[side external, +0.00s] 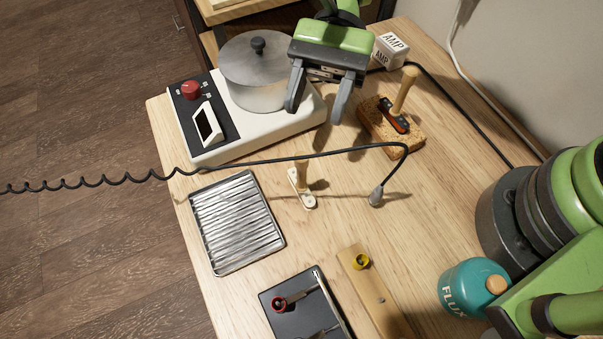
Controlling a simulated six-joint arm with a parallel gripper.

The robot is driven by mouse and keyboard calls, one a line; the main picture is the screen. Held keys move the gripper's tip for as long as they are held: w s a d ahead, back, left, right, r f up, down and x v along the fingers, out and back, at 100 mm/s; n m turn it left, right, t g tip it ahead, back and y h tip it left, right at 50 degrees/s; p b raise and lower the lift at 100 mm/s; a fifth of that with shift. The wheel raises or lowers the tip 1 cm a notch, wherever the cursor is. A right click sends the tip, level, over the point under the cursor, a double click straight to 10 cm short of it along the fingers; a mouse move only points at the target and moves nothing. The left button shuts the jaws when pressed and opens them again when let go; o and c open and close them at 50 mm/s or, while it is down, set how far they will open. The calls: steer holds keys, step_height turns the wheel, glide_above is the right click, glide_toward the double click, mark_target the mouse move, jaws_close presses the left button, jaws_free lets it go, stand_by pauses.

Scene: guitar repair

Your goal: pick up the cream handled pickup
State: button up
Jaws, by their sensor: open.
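The cream handled pickup (307,200) lies on the wooden table near the middle of the side external view. It has a cream base and a short wooden handle (302,174) standing up from it. My gripper (316,108) is above and behind it in the picture, in front of the metal pot. Its two grey fingers point down, apart, with nothing between them. The gripper is clear of the pickup.
A metal pot (254,75) stands on a white hotplate device (212,146). A black cable (330,152) crosses behind the pickup to a grey plug (376,196). A ribbed metal tray (268,241) is left. A cork block (416,142) holds a dark handled pickup (397,112).

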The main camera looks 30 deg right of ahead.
mark_target(303, 152)
steer(key=x, duration=0.9)
steer(key=shift+s, duration=0.1)
steer(key=shift+r, duration=0.1)
jaws_close()
